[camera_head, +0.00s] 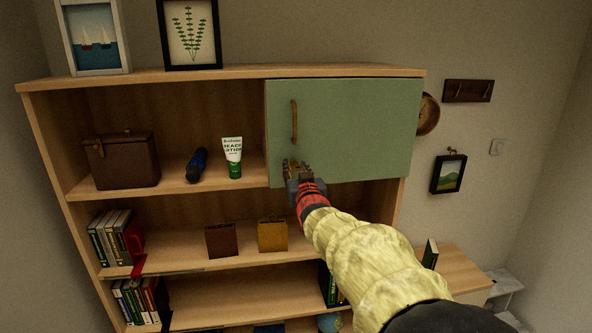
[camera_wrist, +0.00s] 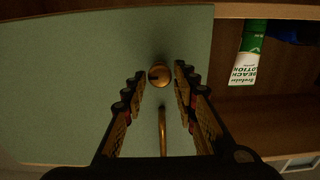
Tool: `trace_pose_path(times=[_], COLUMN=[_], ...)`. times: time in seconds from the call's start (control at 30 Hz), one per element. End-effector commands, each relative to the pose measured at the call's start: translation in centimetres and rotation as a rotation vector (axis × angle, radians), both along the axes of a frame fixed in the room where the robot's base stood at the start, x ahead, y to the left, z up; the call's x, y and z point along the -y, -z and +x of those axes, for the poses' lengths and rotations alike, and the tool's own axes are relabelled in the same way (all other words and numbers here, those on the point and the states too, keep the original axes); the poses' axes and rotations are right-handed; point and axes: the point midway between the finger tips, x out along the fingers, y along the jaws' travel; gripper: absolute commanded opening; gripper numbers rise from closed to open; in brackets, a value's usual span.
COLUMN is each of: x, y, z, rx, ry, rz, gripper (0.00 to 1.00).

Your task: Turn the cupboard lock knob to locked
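The green cupboard door (camera_head: 355,125) is shut at the upper right of the shelf unit, with a brass bar handle (camera_head: 294,121) near its left edge. My gripper (camera_head: 297,167) is at the door's lower left, below the handle. In the wrist view the round brass lock knob (camera_wrist: 160,75) sits between my two spread fingers, with a gap on each side. A small dark reddish mark shows on it, but its turn position is unclear. In the head view my gripper hides the knob. The handle also shows in the wrist view (camera_wrist: 162,128), between the fingers.
Left of the door, the open shelf holds a lotion tube (camera_head: 232,157), a dark blue cylinder (camera_head: 197,165) and a brown box (camera_head: 122,160). Lower shelves hold books (camera_head: 110,238) and two small boxes (camera_head: 272,236). My arm covers the lower right.

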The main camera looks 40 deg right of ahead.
Motion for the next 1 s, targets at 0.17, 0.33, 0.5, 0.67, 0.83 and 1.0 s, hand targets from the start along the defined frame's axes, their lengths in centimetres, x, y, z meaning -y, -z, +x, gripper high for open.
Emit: trace_pose_path(times=[0.17, 0.33, 0.5, 0.67, 0.83, 1.0], x=[-0.01, -0.01, -0.01, -0.01, -0.03, -0.06], y=[-0.01, 0.00, 0.00, 0.05, 0.23, 0.48], z=[-0.01, -0.01, -0.01, 0.00, 0.01, 0.03], rx=[0.000, 0.000, 0.000, -0.003, -0.027, -0.077], ry=[0.000, 0.000, 0.000, 0.000, 0.000, 0.000], rz=[0.000, 0.000, 0.000, -0.007, -0.047, -0.132], gripper=[0.17, 0.07, 0.00, 0.00, 0.00, 0.00])
